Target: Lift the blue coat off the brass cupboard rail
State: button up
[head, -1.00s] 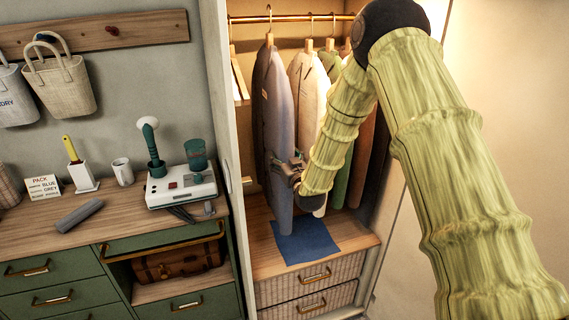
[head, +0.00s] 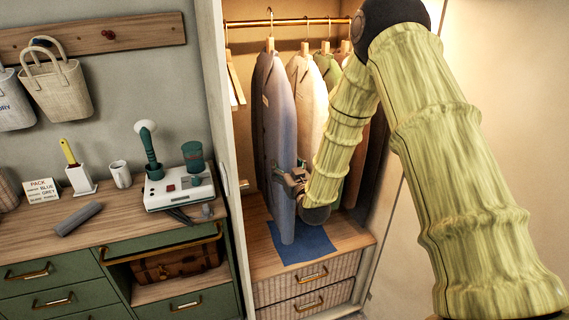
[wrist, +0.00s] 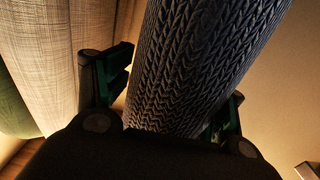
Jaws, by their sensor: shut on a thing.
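The blue-grey coat (head: 275,140) hangs from a wooden hanger whose hook (head: 270,22) is at the brass rail (head: 290,22). I cannot tell whether the hook bears on the rail. My gripper (head: 289,183) is shut on the lower part of the coat, from its right side. In the wrist view the coat's coarse knit (wrist: 195,65) runs between the two fingers (wrist: 170,95). The coat hangs nearly upright, its lower end over a blue mat (head: 312,245) on the cupboard floor.
A cream coat (head: 308,95), a green coat (head: 327,68) and a darker one hang close to the right. The cupboard's left side wall (head: 217,100) stands near the coat. A cluttered bench (head: 110,225) is further left.

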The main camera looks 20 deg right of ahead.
jog(key=shift+s+r+p, duration=0.1)
jog(key=shift+s+p, duration=0.3)
jog(key=shift+s, duration=1.3)
jog(key=shift+s+d+b, duration=0.1)
jog(key=shift+s+b, duration=0.25)
jog(key=shift+s, duration=1.7)
